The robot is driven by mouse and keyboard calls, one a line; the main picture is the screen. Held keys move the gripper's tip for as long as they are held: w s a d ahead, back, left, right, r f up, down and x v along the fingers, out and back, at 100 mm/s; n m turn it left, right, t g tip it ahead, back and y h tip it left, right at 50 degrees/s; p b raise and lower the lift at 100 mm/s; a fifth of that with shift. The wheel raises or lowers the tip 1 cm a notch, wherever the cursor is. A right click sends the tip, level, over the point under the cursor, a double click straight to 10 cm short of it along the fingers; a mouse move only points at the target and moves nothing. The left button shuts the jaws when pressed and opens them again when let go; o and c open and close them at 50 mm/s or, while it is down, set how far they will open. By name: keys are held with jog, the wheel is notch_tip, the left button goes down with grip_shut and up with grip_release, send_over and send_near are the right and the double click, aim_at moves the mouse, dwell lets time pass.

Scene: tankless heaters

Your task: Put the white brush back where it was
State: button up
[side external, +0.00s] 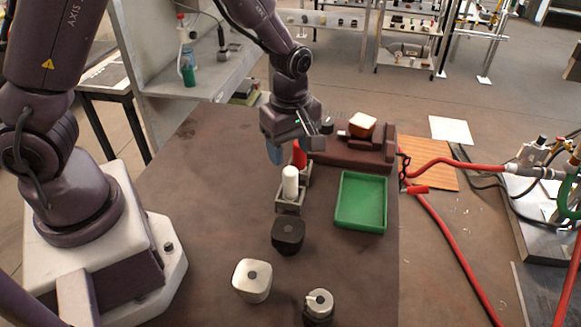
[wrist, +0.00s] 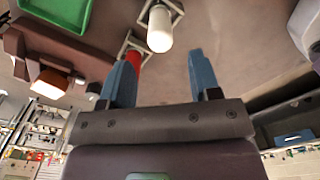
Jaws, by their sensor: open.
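The white brush (side external: 290,183) looks like a white rounded cylinder. It stands upright in a small grey square holder (side external: 288,206) on the brown table; it also shows in the wrist view (wrist: 160,30), beyond the fingertips. My gripper (side external: 294,150) is above and behind the brush in the side view, near a red cylinder (side external: 299,154). Its blue fingers are spread apart in the wrist view (wrist: 161,65), with nothing held between them. The red cylinder appears beside the left finger in the wrist view, partly hidden by it. The brush's lower end is hidden in the holder.
A green tray (side external: 361,202) lies right of the holder. A brown stepped block (side external: 350,153) carries an orange-and-white block (side external: 362,124) behind it. The table's left part is clear.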

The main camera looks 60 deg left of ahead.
jog(key=s+r+m+t+h, duration=0.1)
jog(key=s+r+m, duration=0.25)
jog(key=r, duration=0.35)
jog(key=s+r+m+t, duration=0.1)
jog(key=s+r+m, duration=0.1)
jog(key=r+m, duration=0.35)
jog(key=s+a+r+m+t+y, duration=0.1)
jog(key=s+a+r+m+t, duration=0.1)
jog(key=s+r+m, duration=0.6)
jog(key=shift+s+a+r+m+t, duration=0.15)
jog(key=shift+s+r+m+t, duration=0.25)
jog(key=shift+s+t, duration=0.6)
jog(key=shift+s, duration=0.15)
